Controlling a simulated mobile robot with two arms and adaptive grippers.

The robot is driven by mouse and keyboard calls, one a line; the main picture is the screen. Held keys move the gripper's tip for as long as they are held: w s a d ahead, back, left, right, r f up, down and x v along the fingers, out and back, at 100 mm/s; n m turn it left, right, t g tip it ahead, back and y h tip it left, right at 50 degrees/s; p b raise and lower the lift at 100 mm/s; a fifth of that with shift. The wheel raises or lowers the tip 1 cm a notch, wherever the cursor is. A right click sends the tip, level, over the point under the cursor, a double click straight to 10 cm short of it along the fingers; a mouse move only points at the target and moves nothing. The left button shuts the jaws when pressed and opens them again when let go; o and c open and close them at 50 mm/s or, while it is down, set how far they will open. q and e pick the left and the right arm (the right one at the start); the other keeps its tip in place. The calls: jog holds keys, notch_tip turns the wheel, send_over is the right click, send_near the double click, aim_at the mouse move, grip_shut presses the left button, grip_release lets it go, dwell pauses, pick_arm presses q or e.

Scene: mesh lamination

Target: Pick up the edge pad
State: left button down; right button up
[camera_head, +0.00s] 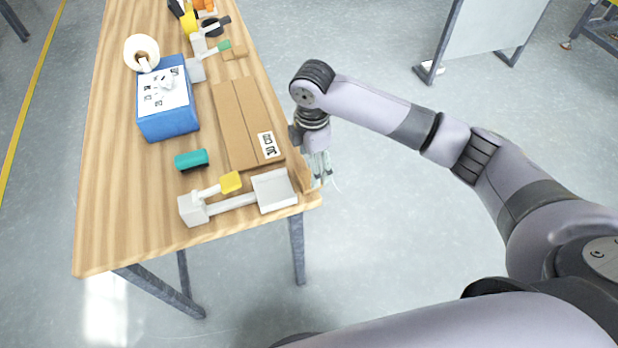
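A small brown piece (302,176), which looks like the edge pad, stands at the right edge of the wooden table near its front corner. My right gripper (320,172) points down just beyond the table edge, close beside this piece on its right. The fingers are small and partly overlap each other in the view, so I cannot tell whether they are apart or whether they touch the piece. My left gripper is not in view.
On the table (120,225) are a white tool with a tray (272,190), a teal roll (191,160), a flat cardboard box (235,110), a blue box (168,125) and a white roll (141,50). More tools stand at the far end. The table's front left is clear.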

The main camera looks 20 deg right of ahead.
aim_at(309, 180)
notch_tip(309, 180, down, 5)
jog(key=shift+w+f+p, duration=0.1)
jog(key=shift+p, duration=0.45)
jog(key=c, duration=1)
jog(key=shift+c, duration=0.2)
